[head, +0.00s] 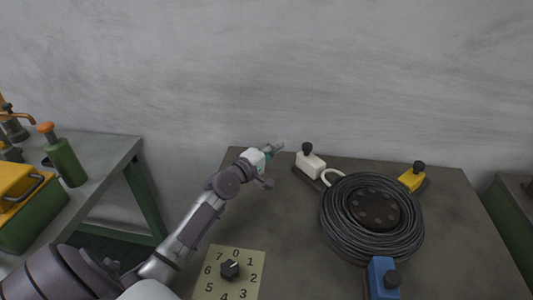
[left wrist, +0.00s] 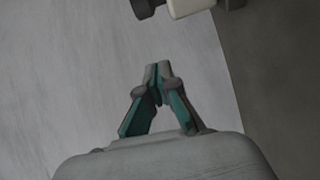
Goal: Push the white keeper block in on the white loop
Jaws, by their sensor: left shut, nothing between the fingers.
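The white keeper block (head: 310,163) sits on a dark base near the back edge of the table, with a black knob on top. The white loop (head: 332,177) lies just right of it, between the block and the coil. My left gripper (head: 279,147) is shut and empty, a little left of the block and apart from it, near the table's back edge. In the left wrist view the gripper (left wrist: 158,70) points toward the white block (left wrist: 188,7), which is cut off at the top edge. My right gripper is not in view.
A black wire coil (head: 332,230) lies right of the loop. A yellow block (head: 411,180) and a blue block (head: 382,275) stand around it. A numbered dial plate (head: 247,284) is at the front. A grey wall stands behind the table. A side table (head: 105,150) holds a green bottle (head: 65,162).

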